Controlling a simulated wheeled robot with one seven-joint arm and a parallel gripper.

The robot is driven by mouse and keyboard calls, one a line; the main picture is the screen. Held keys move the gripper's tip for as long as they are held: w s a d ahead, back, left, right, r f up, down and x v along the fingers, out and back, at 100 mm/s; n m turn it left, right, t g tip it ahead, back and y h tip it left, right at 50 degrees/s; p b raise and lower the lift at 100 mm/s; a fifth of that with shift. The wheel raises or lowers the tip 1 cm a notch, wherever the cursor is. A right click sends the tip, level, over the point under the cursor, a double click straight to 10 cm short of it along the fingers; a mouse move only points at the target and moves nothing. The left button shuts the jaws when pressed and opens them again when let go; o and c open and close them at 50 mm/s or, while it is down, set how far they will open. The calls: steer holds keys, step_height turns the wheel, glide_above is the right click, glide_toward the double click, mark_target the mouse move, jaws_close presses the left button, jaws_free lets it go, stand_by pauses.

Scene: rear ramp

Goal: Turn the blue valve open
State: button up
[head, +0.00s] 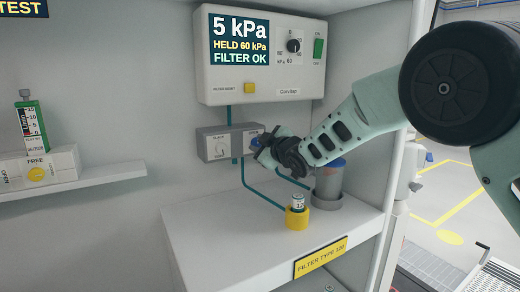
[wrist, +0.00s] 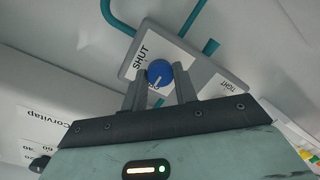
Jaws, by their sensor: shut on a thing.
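The blue valve (wrist: 159,72) is a round knob with a white pointer line, on the right part of a grey valve block (head: 216,146). My gripper (wrist: 161,86) is shut on the knob, one finger on each side. In the wrist view the pointer slants toward the lower left, near a partly hidden label; SHUT is printed to the left of the knob. In the head view my gripper (head: 260,150) covers most of the knob, and only a bit of blue shows.
A control box (head: 258,70) reads 5 kPa, HELD 60 kPa, FILTER OK, just above. Teal pipes (head: 244,174) run from the block. On the shelf (head: 230,235) below stand a yellow holder (head: 297,218) with a small vial and a grey cup (head: 328,190) with a blue top.

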stand_by(0.4)
steer(key=o, duration=1)
steer(key=shift+c, duration=0.2)
steer(key=b+v, duration=0.2)
steer(key=v, duration=1.5)
steer(key=shift+s, duration=0.25)
